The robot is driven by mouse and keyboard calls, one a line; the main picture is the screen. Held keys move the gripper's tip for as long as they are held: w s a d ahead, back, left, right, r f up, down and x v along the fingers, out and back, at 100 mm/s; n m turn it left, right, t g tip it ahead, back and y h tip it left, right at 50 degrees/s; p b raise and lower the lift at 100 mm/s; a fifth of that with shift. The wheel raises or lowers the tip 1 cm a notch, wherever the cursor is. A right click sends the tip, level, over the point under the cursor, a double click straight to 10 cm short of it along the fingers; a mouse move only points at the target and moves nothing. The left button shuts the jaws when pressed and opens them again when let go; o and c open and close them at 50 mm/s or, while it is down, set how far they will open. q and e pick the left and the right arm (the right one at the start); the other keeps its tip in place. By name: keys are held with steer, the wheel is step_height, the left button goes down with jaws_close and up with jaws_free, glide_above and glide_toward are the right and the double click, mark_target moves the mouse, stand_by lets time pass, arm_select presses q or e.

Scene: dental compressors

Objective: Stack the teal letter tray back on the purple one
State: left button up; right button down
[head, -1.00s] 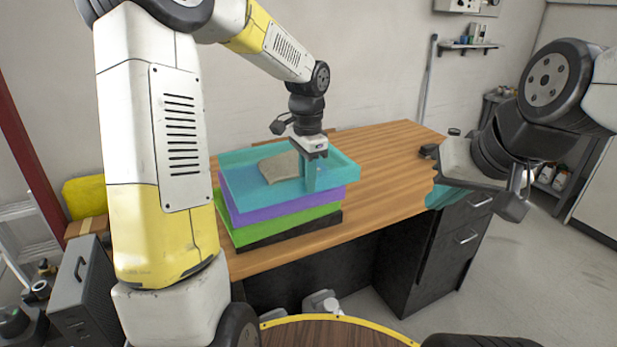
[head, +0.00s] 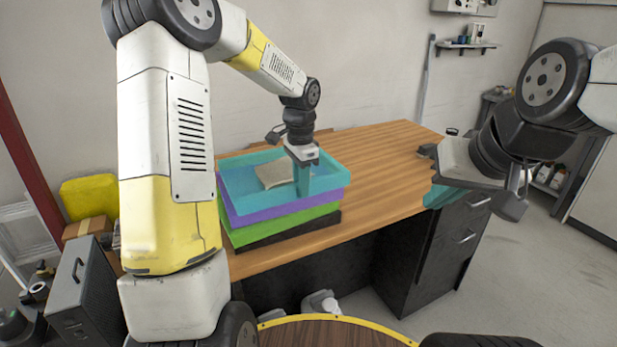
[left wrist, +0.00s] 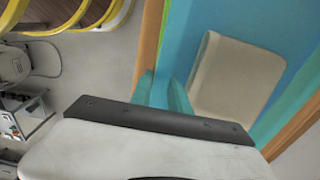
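The teal letter tray (head: 332,182) is on top of the stack in the head view, roughly lined up with the purple tray (head: 285,215) just below it. Whether it rests fully on the purple tray is hard to tell. My left gripper (head: 303,182) points down at the teal tray's near wall, right of its middle. In the left wrist view its fingers (left wrist: 162,92) stand either side of that wall, closed on it. A beige flat item (head: 275,168) lies inside the teal tray. My right gripper (head: 446,195) hangs at the desk's right end; its finger gap is unclear.
A green tray (head: 285,228) and a black tray (head: 285,236) lie under the purple one on the wooden desk (head: 385,170). The desktop right of the stack is clear. Black drawers (head: 455,240) stand below its right end. A grey case (head: 82,290) stands at lower left.

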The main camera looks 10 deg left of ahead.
arm_select(q)
steer(key=shift+o, duration=1.3)
steer(key=shift+r, duration=0.1)
steer(key=s+r+n+t, duration=0.1)
steer(key=s+r, duration=0.1)
steer(key=r, duration=0.6)
steer(key=s+r+n, duration=0.1)
steer(key=s+r, duration=0.2)
steer(key=r, duration=0.4)
steer(key=s+a+n+t+h, duration=0.2)
steer(key=s+n+t, duration=0.3)
steer(key=s, duration=1.4)
steer(key=n, duration=0.3)
steer(key=shift+s+a+n, duration=0.25)
steer(key=shift+a+n, duration=0.05)
steer(key=shift+r, duration=0.1)
